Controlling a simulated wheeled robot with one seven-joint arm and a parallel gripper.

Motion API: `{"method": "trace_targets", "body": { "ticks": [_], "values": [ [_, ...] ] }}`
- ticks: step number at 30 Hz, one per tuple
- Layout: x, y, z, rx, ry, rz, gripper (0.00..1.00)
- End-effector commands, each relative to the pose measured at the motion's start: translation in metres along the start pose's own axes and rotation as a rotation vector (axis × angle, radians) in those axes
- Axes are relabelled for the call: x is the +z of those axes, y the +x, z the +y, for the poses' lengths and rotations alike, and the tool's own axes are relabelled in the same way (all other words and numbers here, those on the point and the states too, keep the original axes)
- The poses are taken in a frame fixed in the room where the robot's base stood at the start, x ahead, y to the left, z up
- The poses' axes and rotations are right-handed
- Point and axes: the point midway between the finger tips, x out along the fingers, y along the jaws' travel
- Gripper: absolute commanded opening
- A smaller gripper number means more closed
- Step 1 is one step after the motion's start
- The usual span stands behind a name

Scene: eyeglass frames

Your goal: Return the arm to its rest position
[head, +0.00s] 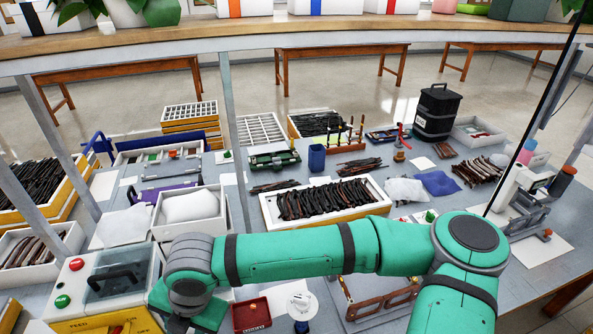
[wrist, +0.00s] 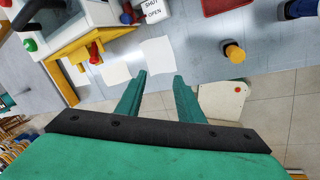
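My green arm (head: 300,250) stretches across the front of the bench in the head view, from the lower right to the lower left, where it bends downward. My gripper's fingers are not clear in the head view. In the wrist view my gripper (wrist: 160,82) shows two green fingers held apart with nothing between them. Beyond the fingertips are the grey bench edge and two white sheets (wrist: 157,54). The fingers are not seen touching anything.
A white machine with a yellow base (head: 110,285) stands close left of my arm's bend. A white tray of dark frames (head: 268,209) lies just behind the arm. A red tray (head: 251,314) is in front. A yellow knob (wrist: 234,51) shows near the bench edge.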

Motion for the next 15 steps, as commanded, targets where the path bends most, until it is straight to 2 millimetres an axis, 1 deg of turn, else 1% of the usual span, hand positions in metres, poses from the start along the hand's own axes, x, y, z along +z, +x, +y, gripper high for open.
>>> {"method": "trace_targets", "body": {
  "ticks": [1, 2, 3, 5, 6, 7, 9, 11, 12, 15],
  "values": [
    [-0.007, 0.002, 0.015, 0.05, 0.003, 0.018, 0.34],
    [-0.011, 0.002, 0.023, 0.079, 0.005, 0.027, 0.34],
    [-0.016, 0.002, 0.036, 0.124, 0.01, 0.04, 0.34],
    [-0.026, 0.0, 0.059, 0.203, 0.02, 0.066, 0.34],
    [-0.032, -0.003, 0.074, 0.26, 0.031, 0.084, 0.34],
    [-0.036, -0.005, 0.085, 0.302, 0.038, 0.098, 0.34],
    [-0.047, -0.013, 0.11, 0.399, 0.06, 0.132, 0.34],
    [-0.054, -0.022, 0.13, 0.482, 0.082, 0.163, 0.34],
    [-0.059, -0.028, 0.142, 0.535, 0.098, 0.185, 0.34],
    [-0.068, -0.047, 0.171, 0.669, 0.145, 0.238, 0.34]
  ]
}}
